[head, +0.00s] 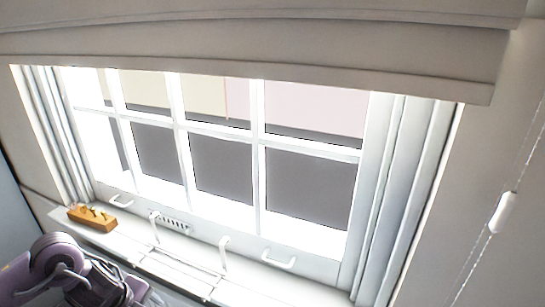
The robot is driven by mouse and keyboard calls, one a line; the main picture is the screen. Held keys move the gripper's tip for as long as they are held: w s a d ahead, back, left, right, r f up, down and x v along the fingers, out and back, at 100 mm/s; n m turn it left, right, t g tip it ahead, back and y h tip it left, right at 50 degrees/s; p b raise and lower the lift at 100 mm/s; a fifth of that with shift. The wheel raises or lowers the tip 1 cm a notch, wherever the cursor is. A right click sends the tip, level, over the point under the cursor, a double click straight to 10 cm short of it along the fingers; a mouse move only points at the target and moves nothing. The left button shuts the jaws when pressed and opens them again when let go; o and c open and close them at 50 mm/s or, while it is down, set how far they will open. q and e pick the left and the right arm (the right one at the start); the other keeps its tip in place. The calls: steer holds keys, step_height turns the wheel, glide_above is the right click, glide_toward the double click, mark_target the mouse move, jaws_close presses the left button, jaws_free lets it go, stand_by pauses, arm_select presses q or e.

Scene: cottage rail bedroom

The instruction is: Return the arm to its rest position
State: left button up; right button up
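My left arm (58,262), purple and grey, comes in at the lower left corner, below the window sill's left end. A dark, jointed part with purple pieces at its end, which looks like my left gripper (118,290), is at the bottom edge. Its fingertips are not clear, so I cannot tell whether it is open or shut, or whether it holds anything. My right arm and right gripper are not in view.
A white sash window with a raised fabric blind (260,45) fills the view. An orange-brown wooden block (92,218) sits on the sill's left end. White sash handles (279,262) and a white wire-like frame (186,263) stand near the sill. A cord toggle (502,212) hangs at right.

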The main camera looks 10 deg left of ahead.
arm_select(q)
steer(key=w+d+f+n+t+h, duration=0.1)
steer(key=w+f+n, duration=0.2)
steer(key=f, duration=0.4)
steer(key=w+d+f+n+h, duration=0.1)
steer(key=w+f+n+h, duration=0.15)
steer(key=f, duration=0.35)
steer(key=s+f+n+t+y, duration=0.1)
steer(key=s+f+n, duration=0.15)
steer(key=f, duration=0.65)
steer(key=s+f+n+y, duration=0.1)
steer(key=f+n, duration=0.3)
steer(key=f, duration=0.4)
steer(key=s+d+f+n+g+y, duration=0.15)
steer(key=s+f+n, duration=0.25)
steer(key=s+f, duration=0.95)
steer(key=s+d+f+n+g, duration=0.1)
steer(key=s+d+f, duration=0.2)
steer(key=s, duration=0.6)
steer(key=s+d+f+n+g+y, duration=0.1)
steer(key=s+d+f+g, duration=0.1)
steer(key=s, duration=0.7)
step_height(320, 180, down, 2)
steer(key=shift+s+d+f, duration=0.1)
steer(key=shift+s+d, duration=0.25)
steer(key=shift+d, duration=0.35)
